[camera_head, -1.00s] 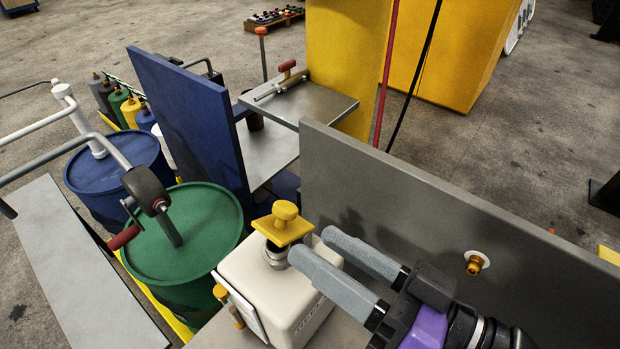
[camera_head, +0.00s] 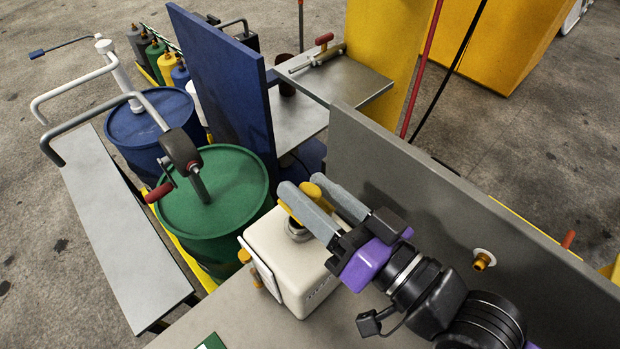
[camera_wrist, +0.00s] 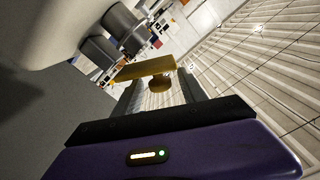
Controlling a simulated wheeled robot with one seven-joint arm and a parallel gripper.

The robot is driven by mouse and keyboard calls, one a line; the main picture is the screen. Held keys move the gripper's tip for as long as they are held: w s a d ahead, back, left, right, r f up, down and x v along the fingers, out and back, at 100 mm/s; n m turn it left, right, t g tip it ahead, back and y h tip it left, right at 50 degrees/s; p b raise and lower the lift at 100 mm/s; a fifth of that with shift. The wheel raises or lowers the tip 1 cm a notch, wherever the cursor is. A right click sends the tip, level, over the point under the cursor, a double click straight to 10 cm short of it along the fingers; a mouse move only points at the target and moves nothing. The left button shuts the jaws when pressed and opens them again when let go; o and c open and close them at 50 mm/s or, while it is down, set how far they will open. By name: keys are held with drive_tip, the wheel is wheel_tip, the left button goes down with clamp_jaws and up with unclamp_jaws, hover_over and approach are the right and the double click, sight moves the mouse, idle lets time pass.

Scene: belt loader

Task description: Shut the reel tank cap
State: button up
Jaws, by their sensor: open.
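The reel tank (camera_head: 288,262) is a cream box on a grey bench. Its yellow cap (camera_head: 290,213) has a round knob and sits above a dark metal filler neck (camera_head: 298,232). My gripper (camera_head: 303,186) is open, with its two grey fingers reaching over the cap from the right. The fingers hide most of the cap, so I cannot tell here whether it touches the neck. In the wrist view, the yellow cap (camera_wrist: 145,70) and its knob show between and just beyond the open fingertips (camera_wrist: 160,88). Contact with the knob cannot be told.
A green drum (camera_head: 235,190) with a hand crank stands left of the tank, and a blue drum (camera_head: 135,125) behind it. A grey upright panel (camera_head: 400,170) runs close behind my gripper. A blue panel (camera_head: 220,85) stands further back. The bench front (camera_head: 260,320) is mostly clear.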

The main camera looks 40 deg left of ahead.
drive_tip(key=shift+a, duration=0.3)
drive_tip(key=shift+c, duration=0.4)
clamp_jaws()
drive_tip(key=shift+s+f+n, duration=0.25)
drive_tip(key=shift+s+n, duration=0.1)
drive_tip(key=shift+n, duration=0.55)
drive_tip(key=shift+s+f+n, duration=0.2)
drive_tip(key=shift+s+n, duration=0.1)
drive_tip(key=shift+n, duration=0.6)
drive_tip(key=shift+s+f+n+p, duration=0.15)
drive_tip(key=shift+s+f+n, duration=0.1)
drive_tip(key=shift+n, duration=0.4)
drive_tip(key=shift+s+f+n+p, duration=0.15)
drive_tip(key=shift+f+n, duration=0.05)
drive_tip(key=shift+n, duration=0.45)
drive_tip(key=shift+a, duration=0.1)
drive_tip(key=shift+o, duration=0.4)
unclamp_jaws()
